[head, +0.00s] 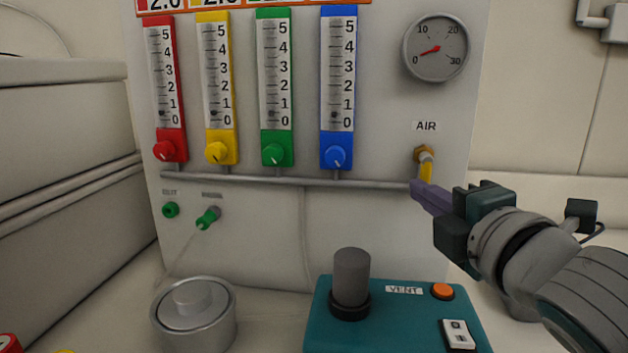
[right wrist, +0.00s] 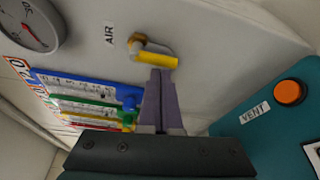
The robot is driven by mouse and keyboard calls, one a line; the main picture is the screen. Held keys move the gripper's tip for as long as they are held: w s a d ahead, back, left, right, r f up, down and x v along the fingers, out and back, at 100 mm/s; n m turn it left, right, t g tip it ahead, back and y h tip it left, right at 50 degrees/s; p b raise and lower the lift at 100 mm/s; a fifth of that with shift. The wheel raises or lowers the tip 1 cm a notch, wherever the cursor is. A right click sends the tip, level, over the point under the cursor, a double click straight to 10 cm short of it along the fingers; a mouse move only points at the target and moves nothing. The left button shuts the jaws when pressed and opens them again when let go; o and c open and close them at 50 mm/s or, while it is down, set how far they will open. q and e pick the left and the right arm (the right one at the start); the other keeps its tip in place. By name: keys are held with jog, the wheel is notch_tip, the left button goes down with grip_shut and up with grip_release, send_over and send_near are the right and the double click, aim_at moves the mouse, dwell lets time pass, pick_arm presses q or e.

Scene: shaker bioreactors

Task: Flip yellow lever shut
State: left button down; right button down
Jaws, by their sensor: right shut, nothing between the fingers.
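The yellow lever (head: 426,171) sits on a brass valve (head: 423,153) under the AIR label on the grey panel. In the head view it points down, its lower end close to my right gripper's fingertips. In the right wrist view the yellow lever (right wrist: 157,58) lies just beyond the fingertips; I cannot tell whether they touch. My right gripper (head: 420,192) comes in from the right with its purple fingers closed and empty. The closed fingers also show in the right wrist view (right wrist: 160,80). My left gripper is not in view.
A horizontal pipe (head: 290,181) runs along the panel and ends near my right fingertips. Below stands a teal VENT box (head: 400,325) with a grey cylinder (head: 351,275) and an orange button (head: 442,291). A round dial gauge (head: 436,47) is above. A metal canister (head: 194,325) stands lower left.

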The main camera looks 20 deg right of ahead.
jog(key=shift+s+d+r+n+g+h+p, duration=0.35)
jog(key=shift+d+n+g+h+p, duration=0.35)
jog(key=shift+n+p, duration=1.75)
jog(key=shift+s+d+r+n+g+h+p, duration=0.35)
jog(key=shift+n+g+p, duration=0.8)
jog(key=shift+p, duration=2.35)
jog(key=shift+s+d+r+n+g+h+p, duration=0.2)
jog(key=shift+d+r+n+g+h+p, duration=0.3)
jog(key=shift+n+p, duration=2.05)
jog(key=shift+f+m+p, duration=0.2)
jog(key=shift+m+p, duration=0.15)
jog(key=shift+m, duration=0.1)
jog(key=shift+w+a+r, duration=0.25)
jog(key=shift+w+a, duration=0.15)
jog(key=shift+a, duration=0.3)
